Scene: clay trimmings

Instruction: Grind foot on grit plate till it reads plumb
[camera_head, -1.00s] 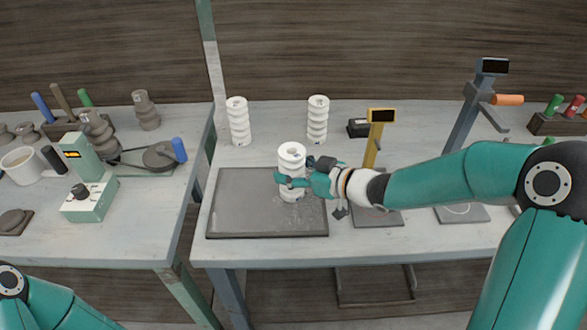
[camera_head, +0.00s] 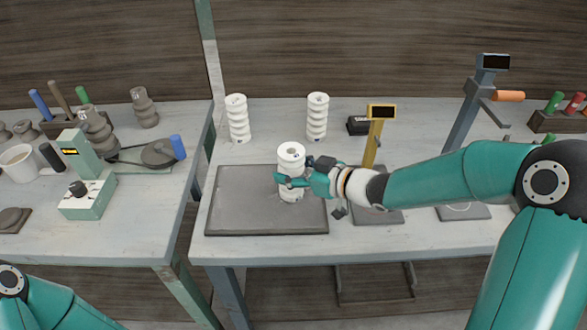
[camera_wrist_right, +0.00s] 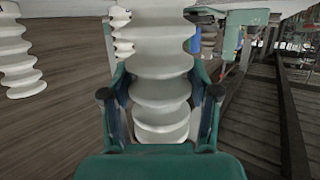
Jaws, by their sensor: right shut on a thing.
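A white ribbed insulator (camera_head: 291,155) stands upright over the dark grit plate (camera_head: 250,222), near the plate's right side. My right gripper (camera_head: 289,181) reaches in from the right and is shut around the insulator's middle. In the right wrist view the same insulator (camera_wrist_right: 160,85) sits between the two fingers of my right gripper (camera_wrist_right: 160,110). I cannot tell whether the foot touches the plate, as the gripper partly covers it. A yellow stand with a dark display (camera_head: 381,112) is behind my right forearm; no reading is visible. My left gripper is out of view.
Two white insulators, one at left (camera_head: 238,118) and one at right (camera_head: 317,117), stand behind the plate. A small black box (camera_head: 358,125) and a tall grey stand with an orange handle (camera_head: 508,96) are further right. The left table (camera_head: 120,238) holds a pale green device and brown insulators.

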